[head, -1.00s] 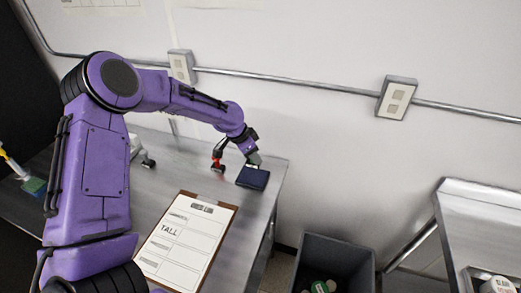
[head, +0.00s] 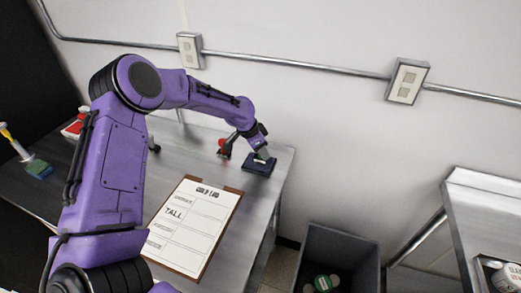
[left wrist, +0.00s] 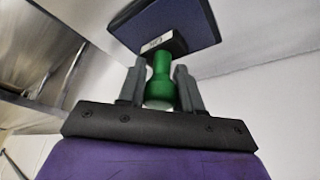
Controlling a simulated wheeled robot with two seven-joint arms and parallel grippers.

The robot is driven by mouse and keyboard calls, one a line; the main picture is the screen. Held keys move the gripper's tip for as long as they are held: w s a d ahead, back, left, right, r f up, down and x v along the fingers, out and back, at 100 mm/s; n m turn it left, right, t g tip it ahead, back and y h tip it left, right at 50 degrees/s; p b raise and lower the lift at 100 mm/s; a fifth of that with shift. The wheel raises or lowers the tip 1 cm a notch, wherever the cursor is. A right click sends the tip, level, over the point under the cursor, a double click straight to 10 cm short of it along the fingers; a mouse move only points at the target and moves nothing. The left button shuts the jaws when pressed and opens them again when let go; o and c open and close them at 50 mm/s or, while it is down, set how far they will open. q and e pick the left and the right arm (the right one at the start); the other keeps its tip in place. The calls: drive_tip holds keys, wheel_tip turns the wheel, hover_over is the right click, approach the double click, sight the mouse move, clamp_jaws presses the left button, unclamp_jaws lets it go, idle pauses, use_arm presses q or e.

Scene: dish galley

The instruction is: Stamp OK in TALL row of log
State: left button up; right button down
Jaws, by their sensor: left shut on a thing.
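The log is a white sheet on a brown clipboard (head: 236,191), flat on the steel table in the head view. Its TALL row (head: 190,219) has an empty-looking box at its right. My left gripper (head: 263,153) is past the clipboard's top right corner, over a dark blue ink pad (head: 249,167). In the left wrist view my left gripper (left wrist: 161,88) is shut on the green handle of a stamp (left wrist: 161,75). The stamp's dark base with a white label is at the ink pad (left wrist: 190,22); I cannot tell whether they touch. My right gripper is not in view.
A red-handled item (head: 223,147) stands left of the pad. A dark bin (head: 335,250) stands beyond the table's right edge, with another steel counter (head: 485,205) further right.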

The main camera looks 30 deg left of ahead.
use_arm(q)
drive_tip(key=shift+s+a, duration=0.1)
drive_tip(key=shift+s, duration=0.1)
drive_tip(key=shift+f, duration=0.1)
drive_tip(key=shift+w+f, duration=0.1)
drive_tip(key=shift+f, duration=0.1)
drive_tip(key=shift+f+b, duration=0.1)
drive_tip(key=shift+b, duration=0.2)
drive_tip(key=shift+f, duration=0.1)
idle(1.2)
wheel_tip(320, 180, up, 7)
drive_tip(key=p, duration=0.7)
